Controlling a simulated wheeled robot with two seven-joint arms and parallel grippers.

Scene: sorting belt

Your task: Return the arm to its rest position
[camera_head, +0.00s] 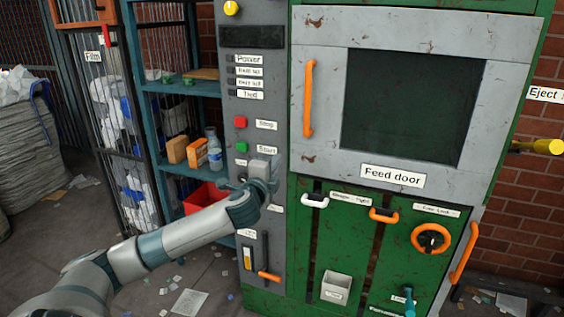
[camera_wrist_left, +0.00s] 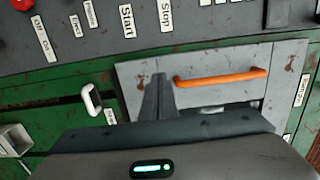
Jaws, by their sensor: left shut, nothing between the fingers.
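My left arm reaches in from the lower left in the head view. Its gripper (camera_head: 262,172) is in front of the grey control panel (camera_head: 235,200), below the green start button (camera_head: 241,146). In the left wrist view the two fingers (camera_wrist_left: 158,92) are shut together with nothing between them. They point toward the machine front, near the orange door handle (camera_wrist_left: 222,77) in the picture; I cannot tell if they touch anything. My right gripper is not in view.
The green machine has a feed door (camera_head: 392,179) with an orange handle (camera_head: 308,98). Below are a white handle (camera_head: 315,201), an orange handwheel (camera_head: 430,238) and a small grey bin (camera_head: 336,288). A shelf (camera_head: 180,87) with a red bin (camera_head: 205,197) stands left. Litter lies on the floor.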

